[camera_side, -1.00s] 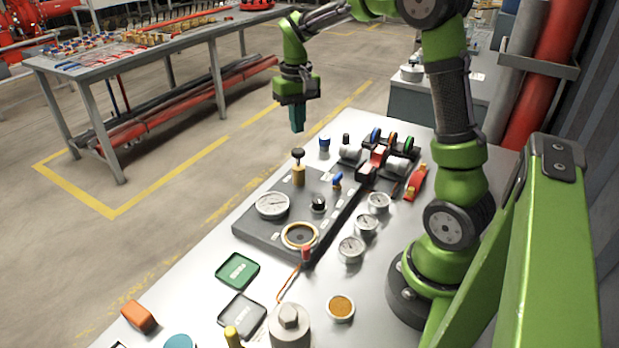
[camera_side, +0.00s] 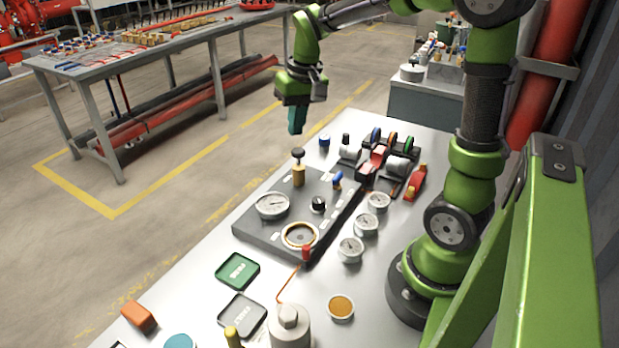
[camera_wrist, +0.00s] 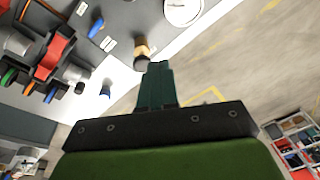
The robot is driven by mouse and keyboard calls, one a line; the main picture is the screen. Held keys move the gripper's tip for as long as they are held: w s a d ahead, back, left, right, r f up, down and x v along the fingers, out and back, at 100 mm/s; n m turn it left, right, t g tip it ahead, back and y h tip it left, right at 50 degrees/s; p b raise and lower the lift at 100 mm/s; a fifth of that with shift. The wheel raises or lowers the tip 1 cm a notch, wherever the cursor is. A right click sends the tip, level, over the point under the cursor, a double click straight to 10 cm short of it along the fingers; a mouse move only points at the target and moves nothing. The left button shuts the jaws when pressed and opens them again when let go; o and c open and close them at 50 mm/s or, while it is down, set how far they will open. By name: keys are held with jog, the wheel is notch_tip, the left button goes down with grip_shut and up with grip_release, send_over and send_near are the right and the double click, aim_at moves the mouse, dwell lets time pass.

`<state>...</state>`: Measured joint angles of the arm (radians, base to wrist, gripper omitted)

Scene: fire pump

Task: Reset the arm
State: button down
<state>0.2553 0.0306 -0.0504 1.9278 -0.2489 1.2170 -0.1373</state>
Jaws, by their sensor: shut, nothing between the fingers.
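My gripper (camera_side: 297,120) hangs in the air above the far left edge of the white worktable (camera_side: 205,262). Its teal fingers are shut with nothing between them and point down. In the wrist view the closed fingers (camera_wrist: 157,85) show against the table edge and the floor. Below and in front of the gripper, the dark pump panel (camera_side: 255,228) lies on the table. It carries a brass valve with a black knob (camera_side: 298,170), a gauge (camera_side: 272,206), a black dial and a blue-tipped lever (camera_side: 337,181). The gripper is apart from all of these.
A red lever assembly (camera_side: 375,160) and a red-yellow part (camera_side: 416,182) stand at the table's far end. Several small gauges (camera_side: 367,224) sit right of the panel. Green and grey trays (camera_side: 238,271), an orange block (camera_side: 138,315) and a metal fitting (camera_side: 289,325) lie nearer.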

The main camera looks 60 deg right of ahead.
jog(key=s+a+r+n+t, duration=0.1)
jog(key=s+a+r+t, duration=0.1)
jog(key=s+a, duration=0.3)
jog(key=s+a+r+n+t+y, duration=0.1)
jog(key=s+a+r+t, duration=0.1)
jog(key=s+a, duration=0.4)
jog(key=shift+s+a+t+y, duration=0.3)
jog(key=shift+a+t, duration=0.3)
jog(key=shift+a, duration=0.3)
jog(key=c, duration=1.8)
grip_release()
dwell(0.8)
